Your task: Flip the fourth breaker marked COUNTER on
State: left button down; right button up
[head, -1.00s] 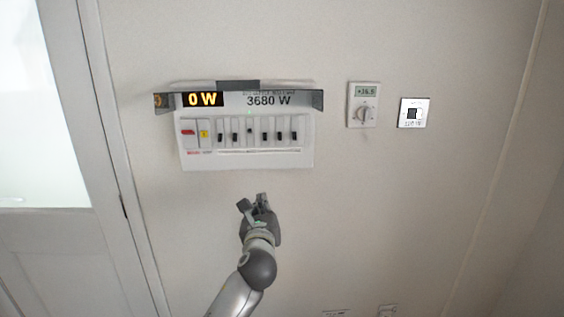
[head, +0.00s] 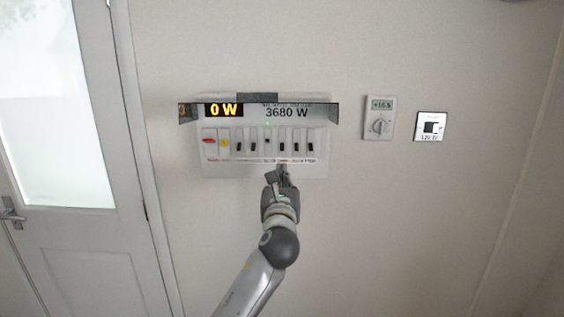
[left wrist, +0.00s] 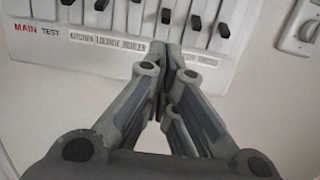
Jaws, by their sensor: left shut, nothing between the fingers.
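The white breaker panel (head: 215,170) is on the wall, with a row of several breakers with black levers. The fourth breaker (head: 282,147) has its lever low; it also shows in the left wrist view (left wrist: 167,16). The third breaker (head: 268,141) has its lever higher, with a small green light above it. My left gripper (head: 279,171) is shut and empty, at the panel's lower edge below the fourth breaker. In the left wrist view its fingertips (left wrist: 164,52) hide the label under that breaker. I cannot tell whether they touch the panel. My right gripper is not in view.
Above the breakers, an amber display (head: 223,110) reads 0 W beside a printed 3680 W, under a raised grey cover (head: 257,97). A thermostat (head: 379,118) and a wall switch (head: 430,127) are to the right. A door (head: 90,250) is at the left.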

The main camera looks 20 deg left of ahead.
aim_at(282, 156)
pick_arm(q)
jog(key=shift+p+x, duration=0.55)
jog(key=shift+x, duration=2.85)
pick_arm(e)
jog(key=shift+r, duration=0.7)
